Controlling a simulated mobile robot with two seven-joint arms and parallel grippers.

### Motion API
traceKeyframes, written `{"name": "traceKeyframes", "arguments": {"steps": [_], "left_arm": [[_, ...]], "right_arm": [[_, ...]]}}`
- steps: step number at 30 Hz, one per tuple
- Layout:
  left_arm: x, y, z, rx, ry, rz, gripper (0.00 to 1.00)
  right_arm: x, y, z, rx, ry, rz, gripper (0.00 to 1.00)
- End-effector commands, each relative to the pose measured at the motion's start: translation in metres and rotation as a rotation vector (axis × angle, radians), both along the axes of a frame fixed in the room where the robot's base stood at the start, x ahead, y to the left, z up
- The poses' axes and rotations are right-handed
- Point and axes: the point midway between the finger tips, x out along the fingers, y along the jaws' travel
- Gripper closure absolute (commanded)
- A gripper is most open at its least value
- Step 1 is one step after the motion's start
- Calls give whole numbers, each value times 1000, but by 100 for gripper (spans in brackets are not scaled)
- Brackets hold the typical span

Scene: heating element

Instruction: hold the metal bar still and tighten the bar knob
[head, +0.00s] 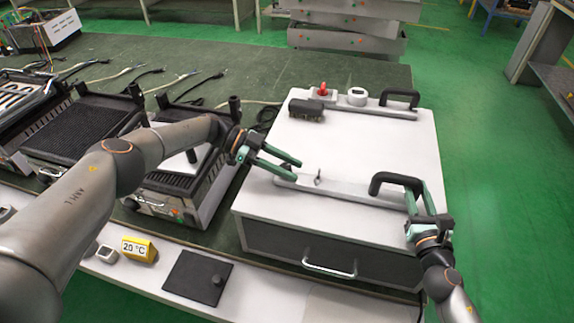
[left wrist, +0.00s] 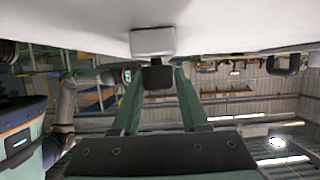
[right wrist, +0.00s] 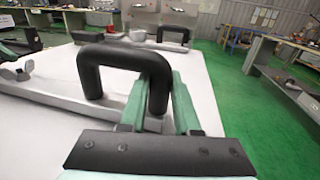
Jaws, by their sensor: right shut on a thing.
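The metal bar (head: 350,191) lies flat across the near part of a white lid. It carries a black handle (head: 395,180) at its right end and a small grey wing-shaped bar knob (head: 318,179) near its left part. The knob also shows at the left edge of the right wrist view (right wrist: 17,72). My right gripper (head: 411,197) is shut on the handle's near leg; its fingers (right wrist: 158,105) straddle that leg. The left wrist view looks along the bar, upside down; the knob is not clear there.
The white lid (head: 370,135) tops a box with a dark drawer. A second bar with a handle (head: 400,98), a red knob (head: 322,89) and a black block (head: 306,110) is at the back. Contact grills (head: 85,128) stand left. The lid's middle is clear.

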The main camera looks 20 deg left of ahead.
Motion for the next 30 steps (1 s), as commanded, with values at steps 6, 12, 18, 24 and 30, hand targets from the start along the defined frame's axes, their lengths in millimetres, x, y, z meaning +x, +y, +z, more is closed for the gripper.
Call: {"name": "traceKeyframes", "arguments": {"steps": [6, 12, 18, 24, 30], "left_arm": [[1, 2, 0, 3, -3, 4, 31], [1, 3, 0, 4, -3, 6, 31], [2, 18, 6, 5, -5, 10, 31], [2, 51, 19, 4, -4, 10, 31], [1, 69, 26, 4, -3, 7, 31]], "right_arm": [[1, -2, 2, 3, -1, -5, 100], [1, -3, 1, 2, -2, -7, 100], [1, -3, 1, 2, -1, -8, 100], [1, -3, 1, 1, -1, -8, 100], [1, -4, 1, 1, -1, -9, 100]]}}
